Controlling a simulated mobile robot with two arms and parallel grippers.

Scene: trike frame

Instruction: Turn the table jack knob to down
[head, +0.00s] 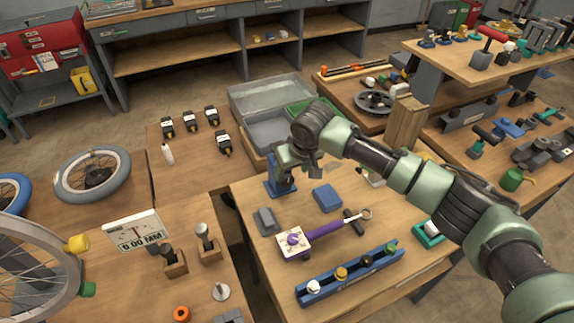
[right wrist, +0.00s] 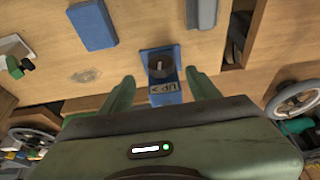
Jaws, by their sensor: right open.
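The table jack (head: 277,186) is a blue piece near the back left of the right-hand worktable, partly hidden by my right gripper (head: 300,166) in the head view. In the right wrist view the blue jack (right wrist: 151,52) carries a round dark knob (right wrist: 161,66) with a pale mark on it. A small label (right wrist: 164,89) beside the knob seems to read UP. My right gripper, also in the right wrist view (right wrist: 163,80), is open, its two fingers on either side of the jack with gaps. Contact with the knob is not visible. My left gripper is out of view.
A blue block (head: 327,198), a grey block (head: 265,221), a purple-handled tool (head: 322,231) and a long blue rail (head: 350,274) lie on the same table. A grey open case (head: 268,128) stands behind.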

